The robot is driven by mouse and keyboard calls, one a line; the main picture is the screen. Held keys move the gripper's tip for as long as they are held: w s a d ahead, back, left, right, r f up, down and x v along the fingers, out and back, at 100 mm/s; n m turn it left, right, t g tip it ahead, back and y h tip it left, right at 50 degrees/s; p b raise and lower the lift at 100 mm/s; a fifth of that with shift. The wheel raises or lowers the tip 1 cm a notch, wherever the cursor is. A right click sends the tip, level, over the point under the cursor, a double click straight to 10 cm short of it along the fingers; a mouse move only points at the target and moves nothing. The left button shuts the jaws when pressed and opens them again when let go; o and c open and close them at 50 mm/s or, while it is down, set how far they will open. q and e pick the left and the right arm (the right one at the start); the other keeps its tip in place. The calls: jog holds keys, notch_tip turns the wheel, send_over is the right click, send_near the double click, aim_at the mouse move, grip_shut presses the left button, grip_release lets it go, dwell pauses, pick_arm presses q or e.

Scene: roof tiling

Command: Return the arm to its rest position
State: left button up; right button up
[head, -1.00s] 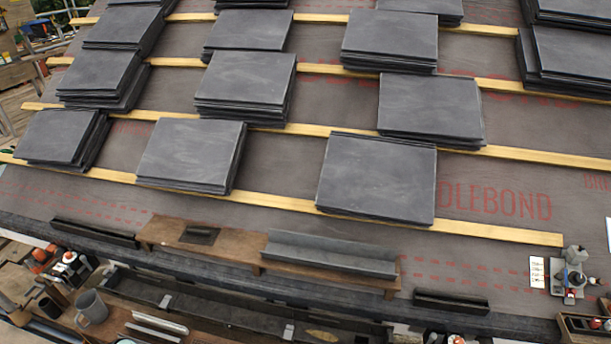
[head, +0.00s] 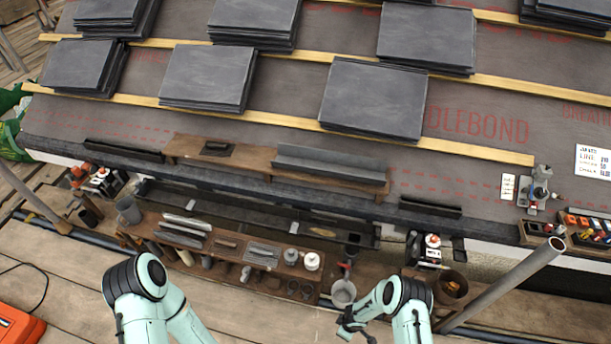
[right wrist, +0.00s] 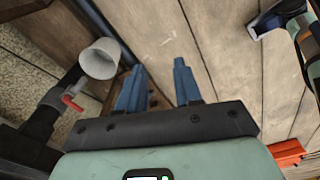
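My left arm (head: 143,290) shows at the bottom left of the head view, bent; its gripper is out of frame. My right arm (head: 400,305) shows at the bottom, right of centre. Its hand end is mostly cut off or hard to make out there. In the right wrist view my right gripper (right wrist: 159,72) has its two blue fingers apart with nothing between them. It hangs over wooden boards (right wrist: 235,70), touching nothing that I can see.
A pale funnel-shaped cup (right wrist: 99,59) with a red lever is left of the right gripper. A workbench shelf (head: 225,252) with tools lies ahead of my arms. A grey pole (head: 510,283) slants at right. Slate stacks (head: 375,98) sit on the roof. An orange case (head: 18,328) is bottom left.

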pick_arm(q)
jog(key=w+r+p, duration=0.3)
jog(key=r+p, duration=0.2)
jog(key=r, duration=0.1)
jog(key=shift+w, duration=0.35)
pick_arm(e)
jog(key=s+a+r+m+y, duration=0.1)
jog(key=s+r+m, duration=0.6)
jog(key=r, duration=0.5)
jog(key=s+a+r+m+g+y, duration=0.1)
jog(key=s+r+m+y, duration=0.1)
jog(key=s+r+m, duration=0.6)
notch_tip(320, 180, up, 4)
jog(key=shift+s+r, duration=0.2)
jog(key=shift+s, duration=0.35)
pick_arm(q)
jog(key=shift+r, duration=0.1)
pick_arm(e)
jog(key=shift+a, duration=0.1)
